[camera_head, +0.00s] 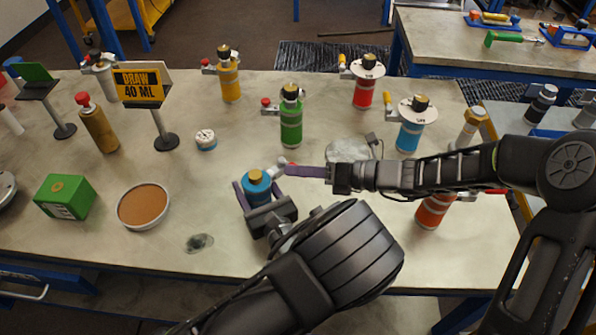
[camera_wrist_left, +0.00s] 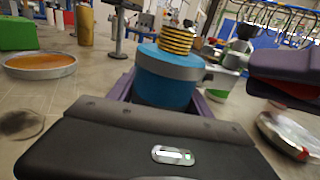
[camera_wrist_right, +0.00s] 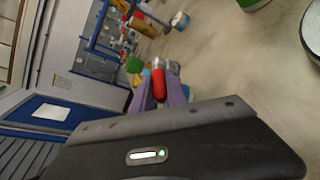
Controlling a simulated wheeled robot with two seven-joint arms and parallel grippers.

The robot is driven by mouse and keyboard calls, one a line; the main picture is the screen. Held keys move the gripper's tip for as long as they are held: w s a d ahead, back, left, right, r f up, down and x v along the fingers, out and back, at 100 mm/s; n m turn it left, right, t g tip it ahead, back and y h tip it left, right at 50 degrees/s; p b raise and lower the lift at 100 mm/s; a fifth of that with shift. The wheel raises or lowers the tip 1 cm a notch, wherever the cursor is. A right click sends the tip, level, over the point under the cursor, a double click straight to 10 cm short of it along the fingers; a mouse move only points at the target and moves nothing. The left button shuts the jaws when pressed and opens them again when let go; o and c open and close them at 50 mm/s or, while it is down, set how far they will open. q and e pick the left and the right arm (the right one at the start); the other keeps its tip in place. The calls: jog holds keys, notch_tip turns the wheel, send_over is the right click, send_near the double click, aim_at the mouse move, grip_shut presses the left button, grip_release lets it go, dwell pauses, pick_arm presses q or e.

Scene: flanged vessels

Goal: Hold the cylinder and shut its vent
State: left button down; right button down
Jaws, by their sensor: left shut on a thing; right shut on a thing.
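A small blue cylinder (camera_head: 257,191) with a grey band and a brass cap stands on the table near the front middle. My left gripper (camera_head: 257,198) is shut around its body; the left wrist view shows the blue body (camera_wrist_left: 165,88) between the fingers. A vent with a grey stem (camera_head: 277,169) sticks out from the cylinder's top toward the right. My right gripper (camera_head: 292,169) reaches in from the right and is shut on the vent's red handle, which shows between its purple fingers in the right wrist view (camera_wrist_right: 159,84). The handle's exact turn is unclear.
Yellow (camera_head: 229,84), green (camera_head: 291,124), red (camera_head: 363,92) and blue (camera_head: 410,136) cylinders stand behind. A sign reading "DRAW 40 ML" (camera_head: 138,85) stands left. A cork dish (camera_head: 144,206) and green box (camera_head: 65,197) lie front left. Bare tabletop lies left of the held cylinder.

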jog(key=shift+w+d+n+g, duration=0.1)
jog(key=shift+w+n+g, duration=0.4)
jog(key=shift+n+g, duration=0.7)
jog(key=shift+w+d+n+g, duration=0.15)
jog(key=shift+w+n+g, duration=0.3)
jog(key=shift+n+g, duration=0.8)
jog(key=shift+w+d+n+g, duration=0.1)
jog(key=shift+w+n+g, duration=0.55)
jog(key=shift+g, duration=1)
jog(key=shift+s, duration=0.15)
jog(key=c, duration=1.3)
grip_release()
notch_tip(320, 180, up, 10)
jog(key=shift+c, duration=0.5)
